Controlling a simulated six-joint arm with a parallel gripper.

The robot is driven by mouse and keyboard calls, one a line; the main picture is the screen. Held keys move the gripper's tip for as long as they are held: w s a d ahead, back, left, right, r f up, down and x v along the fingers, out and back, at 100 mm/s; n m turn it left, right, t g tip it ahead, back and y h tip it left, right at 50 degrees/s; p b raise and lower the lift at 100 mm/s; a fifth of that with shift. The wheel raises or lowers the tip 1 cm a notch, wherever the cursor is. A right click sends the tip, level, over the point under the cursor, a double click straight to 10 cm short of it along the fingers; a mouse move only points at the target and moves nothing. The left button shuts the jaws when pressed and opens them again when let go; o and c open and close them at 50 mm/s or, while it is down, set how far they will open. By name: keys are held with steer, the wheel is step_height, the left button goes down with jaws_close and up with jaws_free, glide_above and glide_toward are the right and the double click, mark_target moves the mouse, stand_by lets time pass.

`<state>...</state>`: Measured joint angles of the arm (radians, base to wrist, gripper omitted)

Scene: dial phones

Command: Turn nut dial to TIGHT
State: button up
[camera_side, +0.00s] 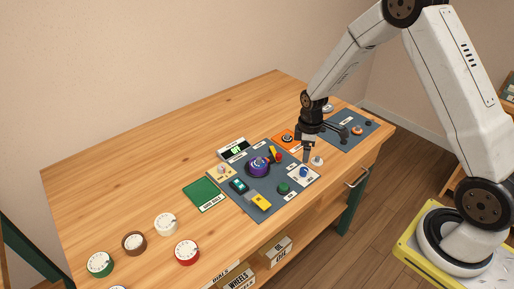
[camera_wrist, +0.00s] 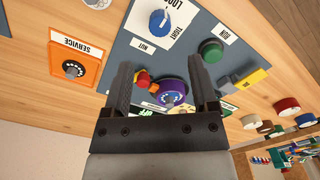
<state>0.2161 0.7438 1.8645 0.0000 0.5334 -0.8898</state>
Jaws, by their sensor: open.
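The nut dial is a blue knob (camera_wrist: 158,21) on a white plate (camera_wrist: 184,14) at the top of the wrist view. The plate reads TIGHT, a partly cut-off LOO..., and NUT nearby. A pale mark shows at the knob's upper right, but its exact setting is hard to tell. In the side view the blue knob (camera_side: 304,172) is at the near right edge of the grey panel. My gripper (camera_side: 306,158) is just above and behind it, pointing down. In the wrist view my gripper (camera_wrist: 162,78) is open, with nothing between its fingers.
A green knob (camera_side: 284,188), a purple dial (camera_side: 258,166) and a yellow block (camera_side: 261,201) share the panel. An orange SERVICE plate (camera_wrist: 73,50) lies beside it. Loose dials, including a red one (camera_side: 187,252), stand at the table's left. The back of the table is clear.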

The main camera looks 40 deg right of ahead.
mark_target(303, 169)
steer(key=shift+f, duration=3.85)
jaws_close()
